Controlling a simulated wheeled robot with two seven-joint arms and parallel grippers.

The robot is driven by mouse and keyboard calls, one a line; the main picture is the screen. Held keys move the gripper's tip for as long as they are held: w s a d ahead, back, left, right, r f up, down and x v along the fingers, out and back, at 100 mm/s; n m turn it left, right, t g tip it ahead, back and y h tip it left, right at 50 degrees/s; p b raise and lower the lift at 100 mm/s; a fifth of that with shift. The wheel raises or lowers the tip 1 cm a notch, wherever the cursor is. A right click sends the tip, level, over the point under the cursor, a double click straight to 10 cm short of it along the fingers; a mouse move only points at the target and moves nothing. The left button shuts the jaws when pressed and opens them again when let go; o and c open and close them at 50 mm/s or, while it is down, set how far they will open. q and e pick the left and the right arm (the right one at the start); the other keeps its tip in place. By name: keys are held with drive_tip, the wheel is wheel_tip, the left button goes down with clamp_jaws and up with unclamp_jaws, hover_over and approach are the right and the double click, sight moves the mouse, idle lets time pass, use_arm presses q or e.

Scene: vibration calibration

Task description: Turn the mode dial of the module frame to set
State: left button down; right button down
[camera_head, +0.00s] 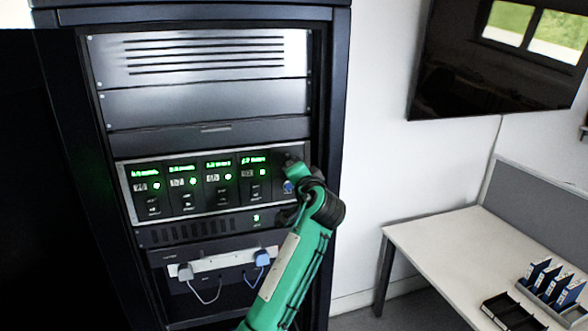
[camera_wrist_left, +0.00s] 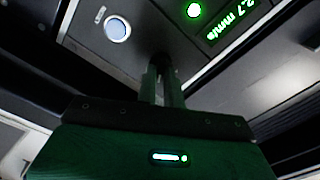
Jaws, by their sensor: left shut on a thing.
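The module frame (camera_head: 124,193) is a silver-edged panel in the rack, with several modules showing green readouts and green lamps. My green left arm reaches up to its right end. The left gripper (camera_head: 291,168) is at the panel there, above a blue round button (camera_head: 288,187). In the left wrist view the two fingers (camera_wrist_left: 163,88) are close together, shut on the small dark mode dial (camera_wrist_left: 160,61), which they mostly hide. The blue button (camera_wrist_left: 117,28) and a readout of 2.7 mm/s (camera_wrist_left: 227,22) show beside it. The dial's pointer and markings cannot be made out. My right gripper is out of view.
Below the frame is a shelf with a white socket strip (camera_head: 222,262), a grey plug (camera_head: 185,271) and a blue plug (camera_head: 262,258). At right a white desk (camera_head: 450,245) holds blue binders (camera_head: 548,282) and a black tray (camera_head: 508,312). A dark screen (camera_head: 480,75) hangs above.

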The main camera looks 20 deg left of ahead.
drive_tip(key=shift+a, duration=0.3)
use_arm(q)
drive_tip(key=c, duration=1.5)
unclamp_jaws()
drive_tip(key=shift+w, duration=0.1)
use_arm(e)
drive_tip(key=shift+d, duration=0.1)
